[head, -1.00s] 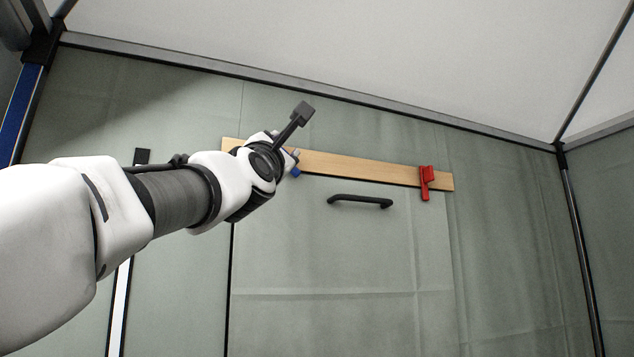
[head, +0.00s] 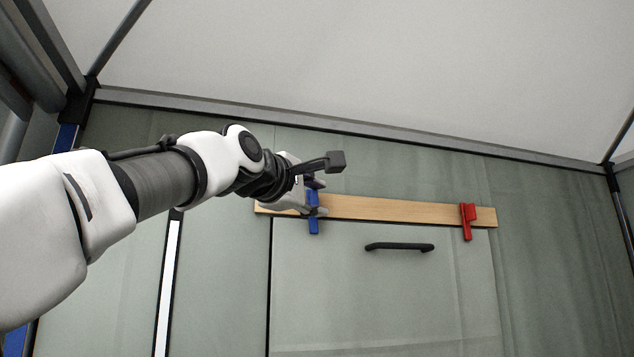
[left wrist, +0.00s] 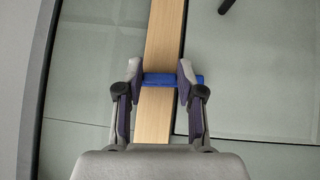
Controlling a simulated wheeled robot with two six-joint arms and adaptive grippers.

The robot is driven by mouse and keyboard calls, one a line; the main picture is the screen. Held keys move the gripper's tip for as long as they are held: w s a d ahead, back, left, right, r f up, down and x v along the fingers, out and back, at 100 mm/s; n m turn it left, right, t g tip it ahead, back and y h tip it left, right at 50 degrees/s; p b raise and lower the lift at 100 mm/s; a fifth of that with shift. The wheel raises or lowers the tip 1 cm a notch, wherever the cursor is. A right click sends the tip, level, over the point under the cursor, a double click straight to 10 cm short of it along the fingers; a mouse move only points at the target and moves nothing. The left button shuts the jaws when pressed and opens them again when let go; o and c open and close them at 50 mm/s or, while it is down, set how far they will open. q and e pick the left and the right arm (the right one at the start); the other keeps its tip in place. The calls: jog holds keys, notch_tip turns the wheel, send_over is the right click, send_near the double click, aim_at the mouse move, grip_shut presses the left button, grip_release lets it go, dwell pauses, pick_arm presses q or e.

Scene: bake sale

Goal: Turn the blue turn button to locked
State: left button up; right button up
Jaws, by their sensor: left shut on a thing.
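The blue turn button (head: 313,222) is at the left end of a wooden strip (head: 380,208) above a grey-green door panel (head: 380,300). In the head view it points up and down, its lower end over the panel's top edge. My left gripper (head: 311,197) is at the button, coming from the left, and partly hides its upper part. In the left wrist view, the blue button (left wrist: 160,80) lies across the strip between the fingertips of my left gripper (left wrist: 161,76), which is shut on it. One end sticks out past the right finger. My right gripper is not in view.
A red turn button (head: 468,220) is at the right end of the strip, also pointing down over the panel. A black handle (head: 400,246) is on the panel below the strip. Free space lies in front of the panel.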

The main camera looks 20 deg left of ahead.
pick_arm(q)
jog(key=shift+a+r+m+p, duration=0.1)
jog(key=shift+r+m+p, duration=0.2)
jog(key=shift+s, duration=0.1)
jog(key=o, duration=1.1)
jog(key=shift+a, duration=0.1)
jog(key=shift+o, duration=0.2)
jog(key=shift+w+a+f+g, duration=0.25)
jog(key=shift+w+a+g, duration=0.05)
jog(key=shift+w+a, duration=0.15)
jog(key=shift+d, duration=0.15)
